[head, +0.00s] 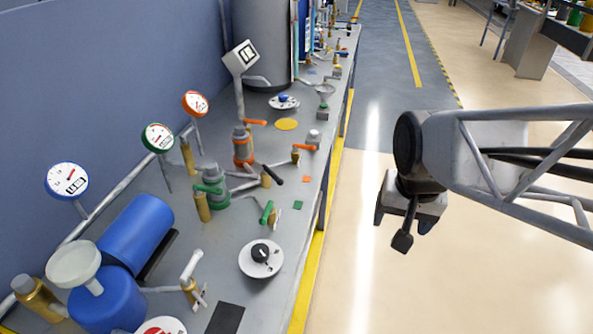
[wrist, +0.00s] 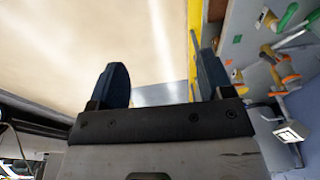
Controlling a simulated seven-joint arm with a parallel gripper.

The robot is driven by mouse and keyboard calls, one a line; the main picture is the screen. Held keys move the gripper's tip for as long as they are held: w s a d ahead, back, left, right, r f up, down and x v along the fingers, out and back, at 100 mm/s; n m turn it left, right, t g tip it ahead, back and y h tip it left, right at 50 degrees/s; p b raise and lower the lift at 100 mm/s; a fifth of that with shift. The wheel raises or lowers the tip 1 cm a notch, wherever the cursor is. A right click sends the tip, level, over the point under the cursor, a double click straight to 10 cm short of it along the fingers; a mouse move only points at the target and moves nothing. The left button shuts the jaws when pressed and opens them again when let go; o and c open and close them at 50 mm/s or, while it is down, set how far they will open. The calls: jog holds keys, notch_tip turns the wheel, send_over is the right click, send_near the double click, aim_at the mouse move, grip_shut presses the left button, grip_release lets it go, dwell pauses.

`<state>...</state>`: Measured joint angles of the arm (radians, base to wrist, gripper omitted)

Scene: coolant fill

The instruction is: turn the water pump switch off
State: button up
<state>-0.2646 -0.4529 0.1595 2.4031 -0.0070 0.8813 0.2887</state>
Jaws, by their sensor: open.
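A round white dial switch with a black knob (head: 261,257) lies on the bench near its front edge. A second round white dial with a blue knob (head: 284,101) sits farther back. A third dial, white with red (head: 160,327), is cut off at the bottom edge of the head view. I cannot read labels that say which is the water pump switch. A blue motor-like cylinder (head: 137,233) lies at the left beside a blue tank (head: 105,300). My gripper (head: 394,222) hangs over the floor, right of the bench, apart from everything. In the wrist view its two fingers (wrist: 163,78) are spread and empty.
The grey bench (head: 230,318) carries gauges (head: 67,181), green-handled and orange-handled valves (head: 268,212), and a tilted display box on a post (head: 241,57). A large grey tank (head: 262,40) stands behind. The floor (head: 370,290) right of the bench is clear.

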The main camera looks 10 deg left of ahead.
jog(key=w+a+f+g, duration=0.1)
jog(key=w+a+f, duration=0.15)
jog(key=a, duration=0.55)
jog(key=w+a+f, duration=0.1)
jog(key=a+f, duration=0.3)
jog(key=a, duration=0.4)
send_over(260, 249)
jog(key=shift+g, duration=0.4)
notch_tip(260, 249, down, 6)
jog(key=shift+f, duration=0.15)
jog(key=shift+f, duration=3.8)
jog(key=shift+c, duration=0.2)
jog(key=c, duration=0.9)
